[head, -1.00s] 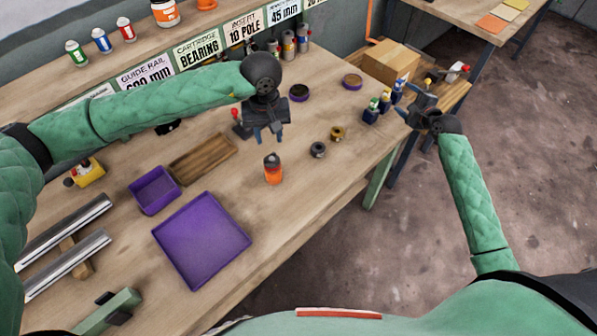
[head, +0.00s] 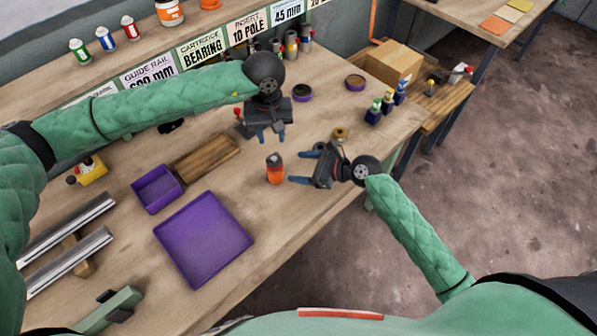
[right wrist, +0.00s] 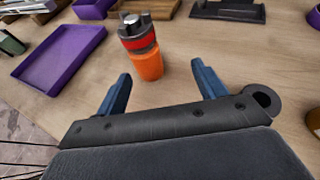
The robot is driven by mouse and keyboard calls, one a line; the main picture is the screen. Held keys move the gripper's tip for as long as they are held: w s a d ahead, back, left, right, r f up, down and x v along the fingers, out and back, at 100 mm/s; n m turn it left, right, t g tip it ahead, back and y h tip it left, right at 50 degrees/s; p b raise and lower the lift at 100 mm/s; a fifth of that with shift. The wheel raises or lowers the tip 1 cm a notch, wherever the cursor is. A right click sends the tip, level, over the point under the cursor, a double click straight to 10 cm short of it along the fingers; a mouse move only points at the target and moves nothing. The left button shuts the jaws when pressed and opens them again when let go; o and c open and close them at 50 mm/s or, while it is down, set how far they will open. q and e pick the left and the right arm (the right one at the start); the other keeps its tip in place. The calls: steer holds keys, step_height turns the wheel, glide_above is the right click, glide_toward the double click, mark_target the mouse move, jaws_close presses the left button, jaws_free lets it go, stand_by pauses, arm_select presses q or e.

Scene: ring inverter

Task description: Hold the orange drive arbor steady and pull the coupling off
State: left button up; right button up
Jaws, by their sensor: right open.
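The orange drive arbor (head: 274,177) stands upright on the bench, with a grey metal coupling (head: 273,160) on its top end. In the right wrist view the arbor (right wrist: 149,65) shows an orange body and a red band under the dark grey coupling (right wrist: 135,28). My right gripper (head: 299,167) is open and empty, just right of the arbor, its fingers pointing at it. In the right wrist view my right gripper (right wrist: 160,88) has the arbor ahead, between and beyond its fingertips. My left gripper (head: 268,142) is above and behind the arbor, pointing down, open and empty.
A purple tray (head: 203,240), a purple bin (head: 157,188) and a wooden tray (head: 206,158) lie left of the arbor. A brass ring part (head: 340,133) sits behind my right gripper. Small bottles (head: 387,103) stand at the bench's right end.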

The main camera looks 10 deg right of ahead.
mark_target(276, 172)
steer(key=shift+s+a+f, duration=0.3)
steer(key=shift+s+a, duration=0.4)
steer(key=shift+s, duration=0.05)
steer(key=shift+a+f+g, duration=0.1)
steer(key=shift+a+g, duration=0.15)
steer(key=shift+g, duration=0.05)
steer(key=shift+x, duration=3.6)
steer(key=c, duration=1.3)
